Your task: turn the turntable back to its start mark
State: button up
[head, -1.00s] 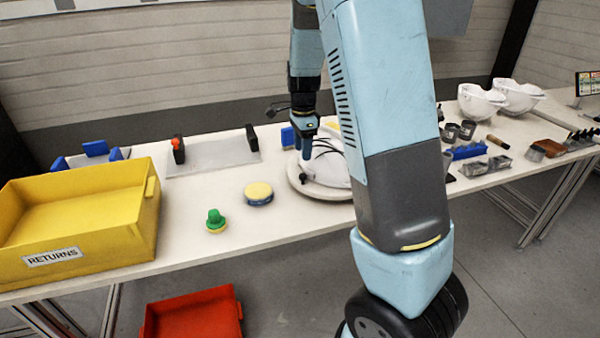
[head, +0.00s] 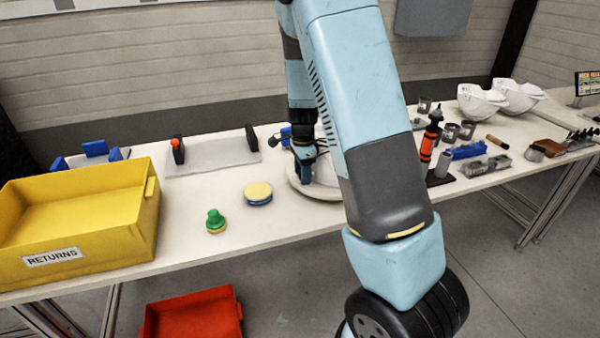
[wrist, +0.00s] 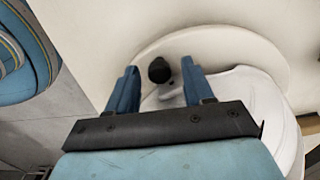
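The turntable (head: 298,184) is a pale round disc on the bench, partly hidden behind my arm in the head view. In the wrist view its rim (wrist: 262,45) curves behind my fingers. A white helmet shell (wrist: 240,92) lies on it. A short black knob (wrist: 159,70) stands near the disc's edge. My gripper (wrist: 159,66) has its two blue fingers apart, one on each side of the knob, with a visible gap on both sides. In the head view my gripper (head: 305,168) is low at the turntable's left edge. I cannot make out a start mark.
A yellow returns bin (head: 100,225) stands at the far left. An orange and black bottle (head: 428,148) stands to the right, behind my arm. Bare bench lies in front of the turntable.

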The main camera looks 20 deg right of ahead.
grip_shut()
dwell(0.5)
